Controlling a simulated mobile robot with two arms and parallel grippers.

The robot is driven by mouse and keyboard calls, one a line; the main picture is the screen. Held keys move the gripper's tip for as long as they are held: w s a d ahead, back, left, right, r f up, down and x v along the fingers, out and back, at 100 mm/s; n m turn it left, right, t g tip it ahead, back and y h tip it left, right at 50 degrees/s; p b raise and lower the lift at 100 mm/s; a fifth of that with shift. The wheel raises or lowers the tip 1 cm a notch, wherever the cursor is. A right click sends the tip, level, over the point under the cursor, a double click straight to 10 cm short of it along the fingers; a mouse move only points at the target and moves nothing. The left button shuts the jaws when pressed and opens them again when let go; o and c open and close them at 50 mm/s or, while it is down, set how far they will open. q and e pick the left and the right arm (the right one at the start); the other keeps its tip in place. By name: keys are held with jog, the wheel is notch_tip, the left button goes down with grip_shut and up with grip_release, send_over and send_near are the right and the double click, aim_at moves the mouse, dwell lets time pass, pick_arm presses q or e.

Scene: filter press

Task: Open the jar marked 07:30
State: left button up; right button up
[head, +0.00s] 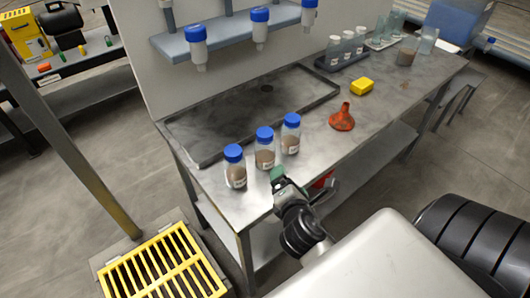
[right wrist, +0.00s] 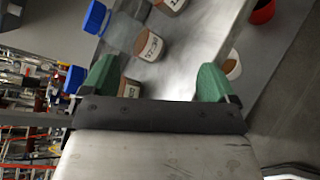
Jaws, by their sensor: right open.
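Three clear jars with blue lids and brown contents stand upright near the front left corner of the metal bench: a left jar (head: 236,175), a middle jar (head: 265,158) and a right jar (head: 291,142). Their labels are too small to read in the head view. In the right wrist view one jar label (right wrist: 151,46) shows partly, but I cannot read it surely. My right gripper (head: 279,176), with green fingertips, is at the bench's front edge, just in front of the jars. It is open (right wrist: 156,80); a jar (right wrist: 131,88) shows near its left finger, partly hidden. My left gripper is out of view.
A red funnel (head: 342,118) and yellow sponge (head: 362,87) lie right of the jars. A shallow metal tray (head: 215,152) is behind them. Blue-capped bottles hang from a shelf (head: 232,40) above. Racks with vessels (head: 345,58) stand at the far right. A red object (head: 323,180) shows below the bench edge.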

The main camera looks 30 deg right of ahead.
aim_at(267, 150)
jog(key=w+n+t, duration=0.1)
jog(key=n, duration=0.2)
jog(key=w+r+n+t, duration=0.1)
jog(key=n, duration=0.3)
jog(key=w+a+n+t+y, duration=0.1)
jog(key=n, duration=0.2)
jog(key=shift+w+r+n+t, duration=0.35)
jog(key=shift+n+t, duration=0.05)
jog(key=shift+w+a+n, duration=0.2)
jog(key=shift+n, duration=0.5)
jog(key=shift+w+r+n+t, duration=0.1)
jog(key=shift+w+n+t, duration=0.2)
jog(key=shift+w, duration=0.05)
jog(key=p+x, duration=0.1)
jog(key=x, duration=0.4)
jog(key=shift+w, duration=0.1)
jog(key=shift+w+d, duration=0.2)
jog(key=shift+w, duration=0.15)
jog(key=p+x, duration=0.1)
jog(key=x, duration=0.3)
jog(key=shift+w+d+f, duration=0.1)
jog(key=shift+d+f, duration=0.05)
jog(key=shift+f, duration=0.1)
jog(key=shift+r, duration=0.1)
jog(key=shift+c, duration=0.3)
